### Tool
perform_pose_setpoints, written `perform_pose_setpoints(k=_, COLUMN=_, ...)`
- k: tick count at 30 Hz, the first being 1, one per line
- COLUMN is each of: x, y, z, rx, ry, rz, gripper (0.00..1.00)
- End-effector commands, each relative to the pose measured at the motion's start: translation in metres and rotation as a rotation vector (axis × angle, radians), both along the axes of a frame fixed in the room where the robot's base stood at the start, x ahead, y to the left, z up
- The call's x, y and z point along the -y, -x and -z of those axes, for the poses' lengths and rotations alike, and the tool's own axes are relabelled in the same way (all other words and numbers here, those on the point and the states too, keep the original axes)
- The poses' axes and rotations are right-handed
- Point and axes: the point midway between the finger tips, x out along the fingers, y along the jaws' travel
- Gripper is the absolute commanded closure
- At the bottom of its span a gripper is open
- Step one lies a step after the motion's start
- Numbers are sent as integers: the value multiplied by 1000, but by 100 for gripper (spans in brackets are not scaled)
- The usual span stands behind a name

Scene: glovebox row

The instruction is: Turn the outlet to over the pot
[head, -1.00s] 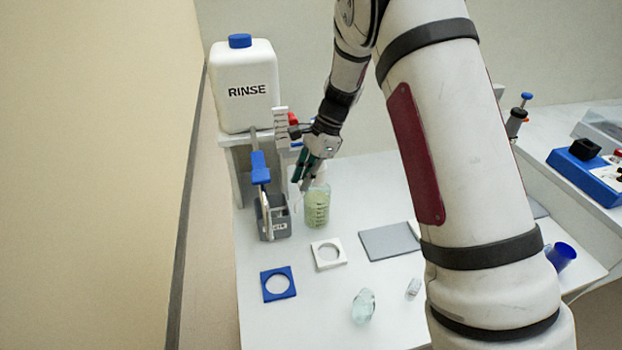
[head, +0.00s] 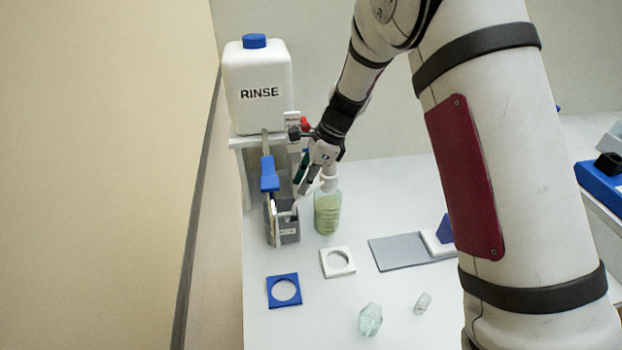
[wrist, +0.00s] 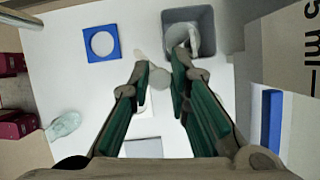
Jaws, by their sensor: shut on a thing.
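The grey pot (head: 288,232) stands on the white bench, left of a bottle of pale green liquid (head: 327,214) with a white top. My gripper (head: 306,187) is low beside the bottle's top, between it and the pot, and is shut on the white outlet. The outlet (head: 296,203) shows only in part at the fingers, close to the pot's rim. In the wrist view the pale round bottle top (wrist: 159,76) shows between the fingers, and the pot (wrist: 207,30) lies just beyond them. The fingers hide where they touch the outlet, and its tip is hard to make out.
A RINSE canister (head: 258,85) stands on a shelf behind the pot, with a blue-handled lever (head: 269,174) below. A blue ring plate (head: 284,291), a white ring plate (head: 338,262) and clear glassware (head: 370,319) lie in front. A grey mat (head: 405,254) lies to the right.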

Motion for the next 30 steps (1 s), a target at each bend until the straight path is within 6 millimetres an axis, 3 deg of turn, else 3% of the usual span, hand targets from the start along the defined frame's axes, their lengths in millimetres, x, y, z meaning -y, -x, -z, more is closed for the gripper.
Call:
perform_pose_setpoints(k=2, x=9, y=-6, z=1, rx=14, ry=13, rz=12, gripper=100)
perform_pose_setpoints(k=3, x=10, y=-7, z=1, rx=16, ry=14, rz=13, gripper=78)
perform_pose_setpoints(k=5, x=11, y=-7, z=1, rx=16, ry=14, rz=14, gripper=65)
perform_pose_setpoints(k=6, x=10, y=-7, z=1, rx=16, ry=14, rz=13, gripper=62)
perform_pose_setpoints(k=17, x=10, y=-6, z=-4, rx=15, ry=11, rz=12, gripper=62)
perform_pose_setpoints(k=20, x=15, y=-7, z=-14, rx=16, ry=11, rz=12, gripper=62)
perform_pose_setpoints(k=30, x=41, y=-7, z=-76, rx=18, ry=11, rz=14, gripper=62)
